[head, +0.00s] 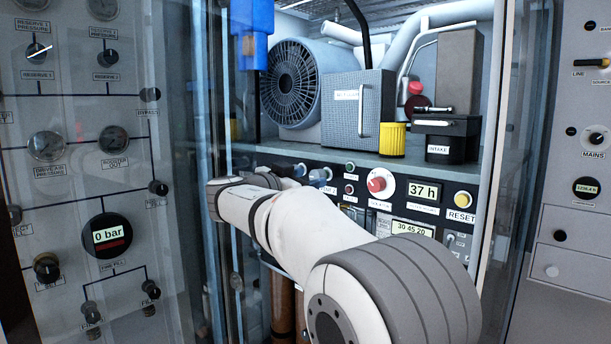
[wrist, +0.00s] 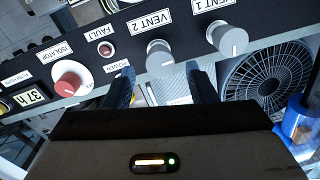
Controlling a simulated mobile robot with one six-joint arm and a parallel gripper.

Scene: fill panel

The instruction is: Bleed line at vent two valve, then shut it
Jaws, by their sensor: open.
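In the wrist view, where the panel appears upside down, the vent two valve is a grey round knob (wrist: 160,56) beside its "VENT 2" label (wrist: 150,22). A white pointer mark shows on its face. My gripper (wrist: 163,78) is open; its two dark fingertips lie on either side of the knob in the picture. I cannot tell whether they touch it, and nothing is held. In the head view my arm hides most of the gripper and the vent knobs. A pressure display (head: 107,236) on the left panel reads 0 bar.
The similar vent one knob (wrist: 230,40) sits close beside vent two. A red isolator knob (wrist: 70,78) is on the other side, with a small fault lamp (wrist: 106,50) between. Above the panel, a shelf holds a fan unit (head: 292,84) and a yellow cap (head: 392,140). Glass doors flank the opening.

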